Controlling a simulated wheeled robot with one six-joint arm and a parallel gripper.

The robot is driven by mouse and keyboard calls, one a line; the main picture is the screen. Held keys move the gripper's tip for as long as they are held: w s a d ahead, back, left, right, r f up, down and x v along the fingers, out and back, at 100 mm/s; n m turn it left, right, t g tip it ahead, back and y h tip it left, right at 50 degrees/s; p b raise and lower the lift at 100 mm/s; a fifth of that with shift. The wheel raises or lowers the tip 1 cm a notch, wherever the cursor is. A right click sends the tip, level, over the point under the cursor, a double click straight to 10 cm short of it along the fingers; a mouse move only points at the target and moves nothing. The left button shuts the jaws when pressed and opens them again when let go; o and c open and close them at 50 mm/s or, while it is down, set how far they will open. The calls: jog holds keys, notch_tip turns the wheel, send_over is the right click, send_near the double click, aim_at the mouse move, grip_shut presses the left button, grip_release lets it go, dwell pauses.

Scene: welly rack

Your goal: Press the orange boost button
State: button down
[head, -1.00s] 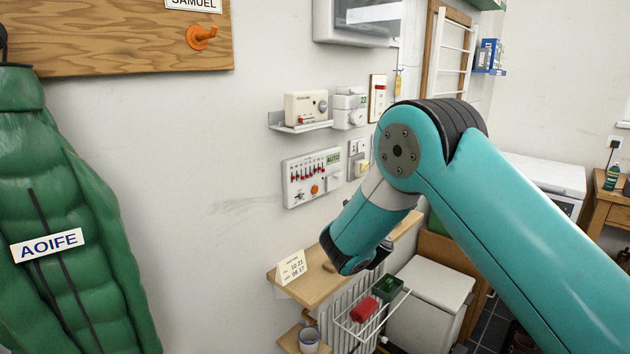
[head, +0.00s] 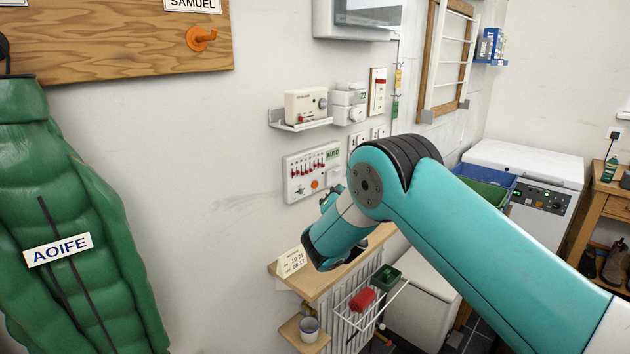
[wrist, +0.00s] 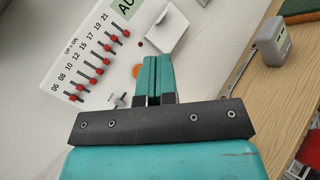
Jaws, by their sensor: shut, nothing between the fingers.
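The orange boost button (head: 314,183) is a small round button low on the white control panel (head: 296,195), below a row of red sliders. In the wrist view the button (wrist: 137,71) shows just left of my fingers, partly hidden by them. My gripper (wrist: 152,62) is shut and empty, its teal fingers together and pointing toward the panel. In the head view my gripper (head: 331,196) is small, just right of and slightly below the button, partly hidden by my arm. I cannot tell the gap between fingertips and panel.
A white flap or knob (wrist: 165,27) stands out from the panel beyond my fingertips. A wooden shelf (head: 325,282) with a date card (head: 291,262) lies below the panel. A grey box (wrist: 270,42) sits on it in the wrist view. White devices (head: 306,105) are above.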

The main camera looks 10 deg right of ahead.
aim_at(321, 178)
jog(key=w+a, duration=0.2)
jog(key=w, duration=0.1)
jog(key=shift+w+a, duration=0.25)
jog(key=shift+a, duration=0.05)
jog(key=shift+w, duration=0.15)
dwell(1.8)
jog(key=shift+w+a, duration=0.25)
jog(key=shift+w+a, duration=0.2)
jog(key=shift+w, duration=0.1)
dwell(0.6)
jog(key=shift+s, duration=0.1)
jog(key=shift+s+d, duration=0.45)
jog(key=shift+s, duration=0.1)
jog(key=shift+s+d, duration=0.1)
